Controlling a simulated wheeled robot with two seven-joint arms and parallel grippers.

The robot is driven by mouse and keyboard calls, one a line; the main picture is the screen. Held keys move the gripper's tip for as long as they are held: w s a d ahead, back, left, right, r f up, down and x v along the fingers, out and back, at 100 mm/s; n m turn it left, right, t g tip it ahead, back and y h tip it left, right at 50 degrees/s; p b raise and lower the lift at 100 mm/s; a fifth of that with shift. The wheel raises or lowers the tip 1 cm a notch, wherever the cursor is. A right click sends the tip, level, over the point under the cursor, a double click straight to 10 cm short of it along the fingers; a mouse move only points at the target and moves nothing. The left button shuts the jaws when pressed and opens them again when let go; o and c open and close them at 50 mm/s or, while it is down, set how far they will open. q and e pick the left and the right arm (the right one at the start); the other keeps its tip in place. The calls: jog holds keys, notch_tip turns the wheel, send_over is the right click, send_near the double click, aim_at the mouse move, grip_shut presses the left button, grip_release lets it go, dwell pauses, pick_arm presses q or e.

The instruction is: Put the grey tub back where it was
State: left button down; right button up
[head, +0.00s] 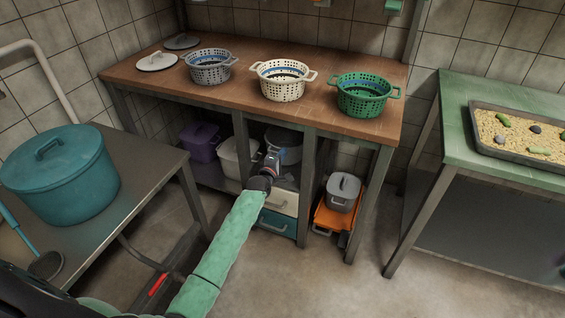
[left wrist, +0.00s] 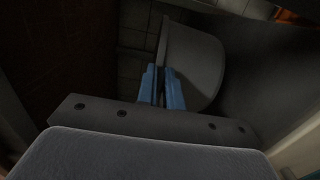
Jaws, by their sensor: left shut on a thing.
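The grey tub (head: 286,138) is in the middle compartment under the brown wooden table, above the drawers. In the left wrist view the grey tub (left wrist: 199,60) shows its curved wall and rim, with the rim between the blue fingers. My left gripper (head: 277,155) reaches into that compartment and is shut on the tub's near wall (left wrist: 162,85). The gripper hides part of the tub, and I cannot tell whether the tub touches the surface below. My right gripper is not in view.
A purple tub (head: 202,142) and a whitish tub (head: 236,163) stand in the left compartment. Table posts (head: 307,190) flank the middle one. Below are a cream drawer (head: 285,202) and a teal drawer (head: 278,222).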

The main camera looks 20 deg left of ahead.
pick_arm(q)
jog(key=shift+f, duration=1.7)
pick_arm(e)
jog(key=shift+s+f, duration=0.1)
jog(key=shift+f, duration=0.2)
pick_arm(q)
jog(key=shift+f, duration=0.1)
jog(key=c, duration=1.5)
grip_release()
jog(key=shift+c, duration=0.2)
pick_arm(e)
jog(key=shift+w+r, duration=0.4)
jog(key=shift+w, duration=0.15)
